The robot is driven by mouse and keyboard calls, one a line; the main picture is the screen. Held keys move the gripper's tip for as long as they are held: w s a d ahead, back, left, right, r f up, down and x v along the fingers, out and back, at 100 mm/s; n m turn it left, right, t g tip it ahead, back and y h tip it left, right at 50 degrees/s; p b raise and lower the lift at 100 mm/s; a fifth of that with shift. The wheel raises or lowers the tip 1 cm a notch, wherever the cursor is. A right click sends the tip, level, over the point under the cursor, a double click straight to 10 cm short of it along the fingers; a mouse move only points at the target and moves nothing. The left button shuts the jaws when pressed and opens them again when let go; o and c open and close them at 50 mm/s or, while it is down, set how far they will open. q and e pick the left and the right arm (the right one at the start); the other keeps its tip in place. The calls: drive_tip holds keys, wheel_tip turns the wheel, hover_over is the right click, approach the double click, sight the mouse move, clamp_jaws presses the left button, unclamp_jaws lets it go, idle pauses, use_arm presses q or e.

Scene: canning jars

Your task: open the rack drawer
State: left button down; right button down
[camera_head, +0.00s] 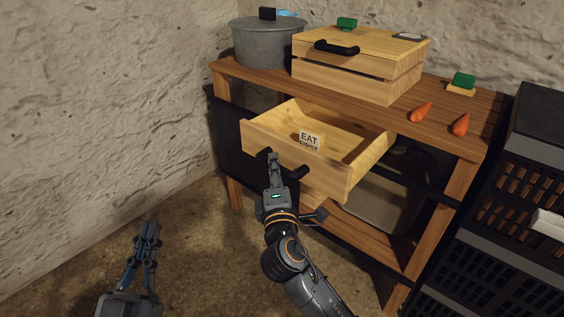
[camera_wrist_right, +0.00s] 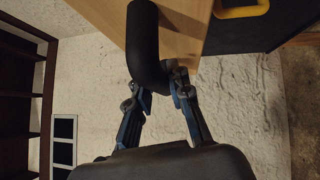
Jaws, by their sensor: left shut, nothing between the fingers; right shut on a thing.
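The wooden rack drawer (camera_head: 345,186) is pulled well out from the wooden rack, and its open inside shows in the head view. Its black handle (camera_head: 298,173) is on the front panel. My right gripper (camera_head: 272,160) is shut on the handle. In the right wrist view the handle (camera_wrist_right: 145,42) is a thick curved black bar, and the right gripper's fingertips (camera_wrist_right: 163,92) close around its near end. The drawer's wood (camera_wrist_right: 185,25) shows behind it. My left gripper (camera_head: 148,228) is shut and empty, low over the floor at the left, away from the rack.
The rack top (camera_head: 375,113) holds a grey pot (camera_head: 265,45), a slatted wooden box (camera_head: 350,75) with a black handle, and two orange carrots (camera_head: 460,125). An "EAT FIRST" card (camera_head: 309,140) is in the drawer. Dark crates (camera_head: 520,190) stand at right. Floor at left is clear.

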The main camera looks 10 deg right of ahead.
drive_tip(key=shift+f, duration=0.1)
drive_tip(key=c, duration=1.2)
unclamp_jaws()
drive_tip(key=shift+s, duration=0.1)
drive_tip(key=s+a+f, duration=0.1)
drive_tip(key=s, duration=1)
drive_tip(key=shift+s+a+f, duration=0.2)
drive_tip(key=shift+s+f, duration=0.1)
drive_tip(key=shift+s, duration=0.1)
